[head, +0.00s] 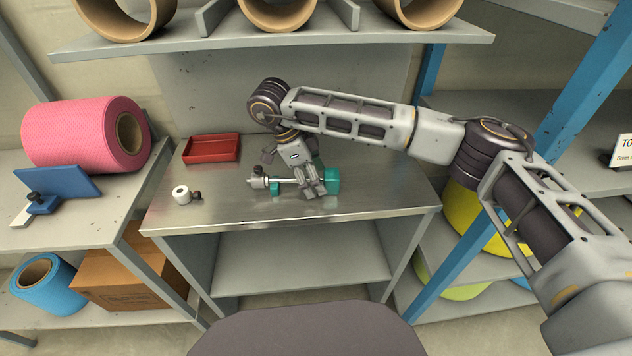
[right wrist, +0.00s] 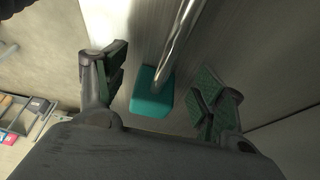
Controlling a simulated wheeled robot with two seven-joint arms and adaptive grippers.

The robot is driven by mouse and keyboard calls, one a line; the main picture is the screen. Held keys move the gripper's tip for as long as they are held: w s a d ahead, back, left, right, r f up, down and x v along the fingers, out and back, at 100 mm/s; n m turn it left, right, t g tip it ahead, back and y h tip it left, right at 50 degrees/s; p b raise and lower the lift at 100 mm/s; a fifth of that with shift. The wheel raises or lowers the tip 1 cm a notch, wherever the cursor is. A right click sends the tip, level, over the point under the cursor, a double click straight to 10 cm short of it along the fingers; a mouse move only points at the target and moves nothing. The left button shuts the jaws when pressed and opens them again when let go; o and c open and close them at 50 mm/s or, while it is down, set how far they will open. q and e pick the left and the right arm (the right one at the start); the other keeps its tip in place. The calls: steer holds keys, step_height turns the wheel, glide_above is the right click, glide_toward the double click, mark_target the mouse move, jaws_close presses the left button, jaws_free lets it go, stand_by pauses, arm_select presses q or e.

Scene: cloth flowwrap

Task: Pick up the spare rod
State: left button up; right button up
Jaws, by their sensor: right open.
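The spare rod (head: 286,181) is a thin shiny metal bar lying roughly level across teal blocks on the steel table. A small collar with a dark knob (head: 257,178) sits at its left end. One teal block (head: 332,181) stands under its right part. My right gripper (head: 313,188) is over the right part of the rod, pointing down. In the right wrist view my right gripper (right wrist: 163,85) is open, and the rod (right wrist: 178,42) runs between its spread fingers without visible contact. A teal block (right wrist: 152,106) lies between the fingers too. My left gripper is not in view.
A red tray (head: 211,149) is at the table's back left, and a white ring (head: 181,195) with a dark knob is at its left front. A shelf (head: 280,41) with cardboard cores hangs above. A pink roll (head: 85,134) lies at left. The table's front is clear.

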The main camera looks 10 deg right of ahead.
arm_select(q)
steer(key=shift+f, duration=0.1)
arm_select(e)
steer(key=shift+c, duration=0.4)
steer(key=c, duration=1.3)
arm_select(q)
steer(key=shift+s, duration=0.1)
arm_select(e)
steer(key=shift+r, duration=0.2)
steer(key=shift+c, duration=0.2)
